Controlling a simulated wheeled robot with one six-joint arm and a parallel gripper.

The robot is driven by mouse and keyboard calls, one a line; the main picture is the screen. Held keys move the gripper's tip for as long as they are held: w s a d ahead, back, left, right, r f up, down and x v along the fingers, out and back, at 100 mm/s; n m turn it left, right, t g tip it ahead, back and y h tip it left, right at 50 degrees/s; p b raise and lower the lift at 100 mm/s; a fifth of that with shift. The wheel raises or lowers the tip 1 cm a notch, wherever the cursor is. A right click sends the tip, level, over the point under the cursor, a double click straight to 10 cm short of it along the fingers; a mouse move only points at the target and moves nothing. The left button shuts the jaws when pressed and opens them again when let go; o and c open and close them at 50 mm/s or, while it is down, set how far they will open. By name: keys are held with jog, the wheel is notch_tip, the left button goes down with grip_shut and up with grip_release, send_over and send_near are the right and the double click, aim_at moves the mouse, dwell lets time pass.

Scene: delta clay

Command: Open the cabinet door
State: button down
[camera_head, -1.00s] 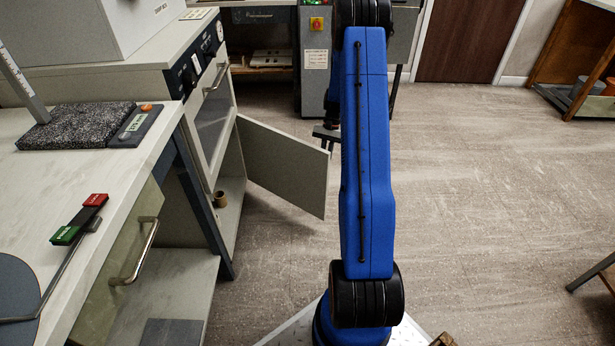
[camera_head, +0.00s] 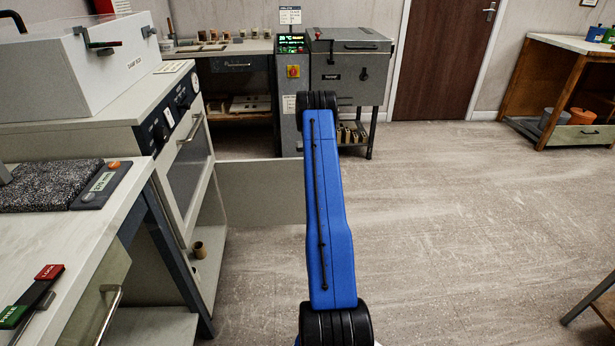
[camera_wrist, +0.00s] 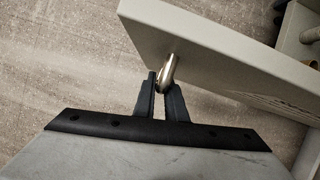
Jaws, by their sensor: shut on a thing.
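The cabinet door (camera_head: 262,190) is a flat pale grey panel, standing open at the far side of the cabinet (camera_head: 207,276) in the head view. It stands out to the right, roughly square to the cabinet front. In the wrist view the door (camera_wrist: 225,52) has a shiny metal handle (camera_wrist: 171,66) near its edge. My gripper (camera_wrist: 161,86) is shut on this handle. In the head view my blue arm hides the gripper and the handle.
A brown cup (camera_head: 199,250) stands inside the open cabinet. A workbench with a metal drawer handle (camera_head: 109,312) is at the near left. A grey machine (camera_head: 350,68) stands beyond the door. The floor (camera_head: 450,230) to the right is clear.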

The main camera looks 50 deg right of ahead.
jog(key=shift+w+d+n, duration=0.3)
jog(key=shift+w+d, duration=0.3)
jog(key=c, duration=1.8)
grip_release()
jog(key=shift+w, duration=0.1)
jog(key=shift+v, duration=8.65)
jog(key=shift+a+r, duration=0.1)
jog(key=shift+a, duration=0.05)
